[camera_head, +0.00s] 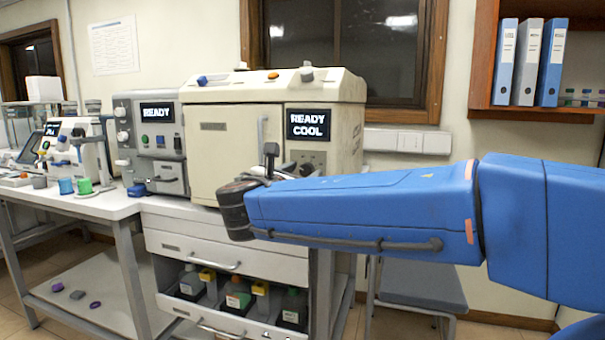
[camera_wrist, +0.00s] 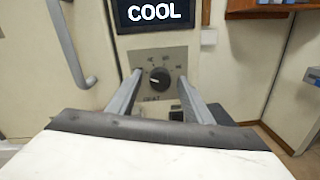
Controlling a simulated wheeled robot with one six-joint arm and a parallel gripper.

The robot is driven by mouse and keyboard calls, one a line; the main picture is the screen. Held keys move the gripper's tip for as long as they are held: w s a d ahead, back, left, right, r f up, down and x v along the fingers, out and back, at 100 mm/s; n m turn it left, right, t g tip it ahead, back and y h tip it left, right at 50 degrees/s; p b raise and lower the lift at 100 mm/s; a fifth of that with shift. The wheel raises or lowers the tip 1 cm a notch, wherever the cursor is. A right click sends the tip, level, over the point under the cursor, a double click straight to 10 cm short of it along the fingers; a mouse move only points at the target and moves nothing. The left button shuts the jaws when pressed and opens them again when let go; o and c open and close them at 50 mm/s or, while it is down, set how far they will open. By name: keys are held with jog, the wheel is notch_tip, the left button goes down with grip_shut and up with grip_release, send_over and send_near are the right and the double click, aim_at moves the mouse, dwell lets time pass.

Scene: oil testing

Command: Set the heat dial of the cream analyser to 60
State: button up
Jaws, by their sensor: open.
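The cream analyser (camera_head: 235,140) is a large cream cabinet with a display reading "READY COOL" (camera_head: 308,124). Its heat dial (camera_wrist: 159,78) is a round black knob on a grey plate (camera_wrist: 177,56) below the display in the wrist view. A pale mark on the knob appears to point left; the small scale numbers around it are too blurred to read surely. My gripper (camera_wrist: 160,75) is open, its two fingers to the left and right of the knob in the picture, with nothing held. Whether they touch it cannot be told. In the head view the dial is mostly hidden by my arm.
A vertical door handle (camera_wrist: 70,45) is left of the dial. A grey unit (camera_head: 150,140) showing "READY" stands left of the analyser. Drawers (camera_head: 225,258) and a shelf of bottles are below. Open floor and a grey stool (camera_head: 420,285) lie to the right.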

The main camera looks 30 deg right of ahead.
jog(key=c, duration=1.1)
jog(key=shift+o, duration=0.2)
jog(key=shift+m, duration=0.5)
jog(key=m, duration=0.7)
jog(key=shift+y, duration=0.3)
jog(key=m, duration=0.4)
jog(key=shift+s+m, duration=0.1)
jog(key=shift+m, duration=0.2)
jog(key=shift+d+m, duration=0.1)
jog(key=shift+m, duration=2.1)
